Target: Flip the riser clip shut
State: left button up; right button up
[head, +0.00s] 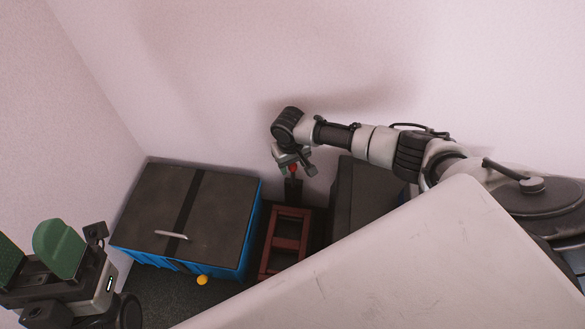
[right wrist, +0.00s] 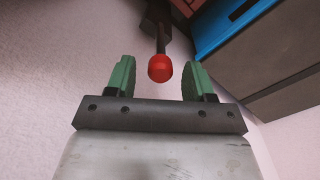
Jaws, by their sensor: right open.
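A lever with a red ball knob (right wrist: 160,68) on a dark stem (right wrist: 161,38) stands near the back wall. It is the only clip-like part I can make out. In the head view the knob (head: 293,168) shows just below my right gripper (head: 292,163). In the right wrist view my right gripper (right wrist: 159,75) is open, with one green finger on each side of the knob and a gap on both sides. My left gripper (head: 34,256) is at the lower left, its green fingers apart and empty, far from the lever.
A red-brown frame (head: 303,228) stands in front of the lever. A blue crate (head: 248,228) with a dark top is left of it, with a grey bar (head: 172,235) on top. A small orange ball (head: 202,280) lies nearby. A dark box (head: 352,200) is on the right. A pale panel (head: 400,270) fills the front.

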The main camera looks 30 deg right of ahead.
jog(key=shift+f, duration=0.95)
grip_shut()
